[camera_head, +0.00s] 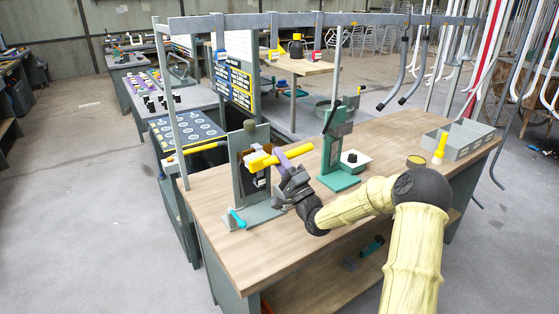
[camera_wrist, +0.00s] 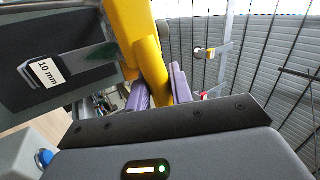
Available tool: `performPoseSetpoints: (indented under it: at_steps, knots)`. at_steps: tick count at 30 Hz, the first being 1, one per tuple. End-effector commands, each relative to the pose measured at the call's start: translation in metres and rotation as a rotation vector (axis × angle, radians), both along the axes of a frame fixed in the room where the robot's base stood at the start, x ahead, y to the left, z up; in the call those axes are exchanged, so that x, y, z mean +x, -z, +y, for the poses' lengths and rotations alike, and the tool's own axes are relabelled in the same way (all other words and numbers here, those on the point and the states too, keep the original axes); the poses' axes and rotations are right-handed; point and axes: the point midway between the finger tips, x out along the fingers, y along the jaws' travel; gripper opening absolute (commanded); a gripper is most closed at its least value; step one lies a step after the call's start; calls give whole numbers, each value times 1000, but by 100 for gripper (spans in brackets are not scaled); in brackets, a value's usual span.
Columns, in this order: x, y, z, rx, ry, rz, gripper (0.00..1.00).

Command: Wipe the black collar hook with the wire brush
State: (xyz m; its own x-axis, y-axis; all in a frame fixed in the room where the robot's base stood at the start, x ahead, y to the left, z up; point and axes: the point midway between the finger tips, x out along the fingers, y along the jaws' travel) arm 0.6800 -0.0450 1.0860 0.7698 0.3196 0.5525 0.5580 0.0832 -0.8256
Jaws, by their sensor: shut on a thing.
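My gripper (camera_head: 279,158) has purple fingers and is shut on a yellow tool (camera_head: 262,161), taken to be the wire brush. It is held above the workbench, in front of a grey upright fixture. In the wrist view the yellow tool (camera_wrist: 147,55) runs up from between the purple fingers (camera_wrist: 160,93); no bristles can be made out. Several grey bent hooks with black ends (camera_head: 390,84) hang from the overhead rail at the upper right, well apart from my gripper. I cannot tell which one is the black collar hook.
The grey fixture (camera_head: 238,164) stands close behind my gripper; its 10 mm label (camera_wrist: 47,72) shows in the wrist view. A green press (camera_head: 333,152) stands to the right. The bench front (camera_head: 245,255) is clear.

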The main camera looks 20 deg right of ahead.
Motion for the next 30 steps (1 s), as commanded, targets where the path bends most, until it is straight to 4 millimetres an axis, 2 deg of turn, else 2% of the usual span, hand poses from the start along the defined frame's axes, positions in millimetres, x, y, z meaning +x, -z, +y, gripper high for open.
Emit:
performPoseSetpoints:
  at_steps: [16,30]
  knots:
    - [10,0,-36,0,4,0,4]
    - [6,0,-40,0,1,0,4]
